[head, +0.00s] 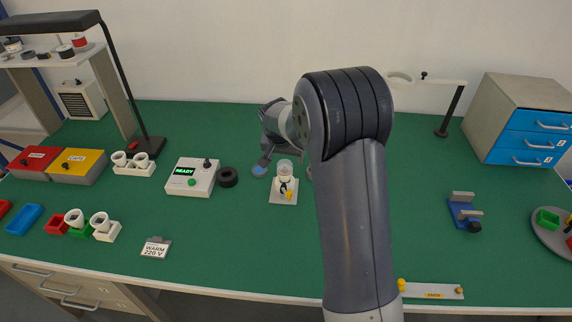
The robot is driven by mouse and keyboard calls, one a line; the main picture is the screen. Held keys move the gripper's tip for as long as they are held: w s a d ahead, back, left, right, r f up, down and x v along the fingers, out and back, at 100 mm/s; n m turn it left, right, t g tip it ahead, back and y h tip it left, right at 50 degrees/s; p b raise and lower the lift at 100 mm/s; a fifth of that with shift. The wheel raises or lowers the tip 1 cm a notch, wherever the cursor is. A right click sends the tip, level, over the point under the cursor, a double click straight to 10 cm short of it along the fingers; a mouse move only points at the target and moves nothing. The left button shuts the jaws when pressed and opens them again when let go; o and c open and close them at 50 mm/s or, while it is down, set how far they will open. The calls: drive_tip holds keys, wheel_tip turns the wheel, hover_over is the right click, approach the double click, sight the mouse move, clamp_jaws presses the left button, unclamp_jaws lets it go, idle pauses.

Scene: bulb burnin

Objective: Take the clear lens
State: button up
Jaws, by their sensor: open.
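A clear, cup-shaped piece that looks like the clear lens (285,167) stands upright above a small white base plate (284,198) near the middle of the green bench. A dark and yellow part shows just below it on the plate. My gripper (285,172) is open, with one finger at the left of the clear piece and the other partly hidden behind my arm at its right. I cannot tell whether the fingers touch it. My arm hides the bench to the right of it.
A white box reading READY (193,177) and a black ring (228,177) are left of the plate. Several white and coloured holders stand further left. A blue fixture (464,212) and drawers (524,120) are at the right. The bench in front of the plate is clear.

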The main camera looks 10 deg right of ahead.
sight(284, 164)
drive_tip(key=x, duration=0.1)
drive_tip(key=p+x, duration=0.1)
drive_tip(key=x, duration=0.1)
drive_tip(key=shift+w+a+f, duration=0.15)
drive_tip(key=shift+a+f, duration=0.1)
drive_tip(key=shift+f, duration=0.1)
drive_tip(key=shift+p+x, duration=0.3)
drive_tip(key=shift+x, duration=0.45)
drive_tip(key=c, duration=1)
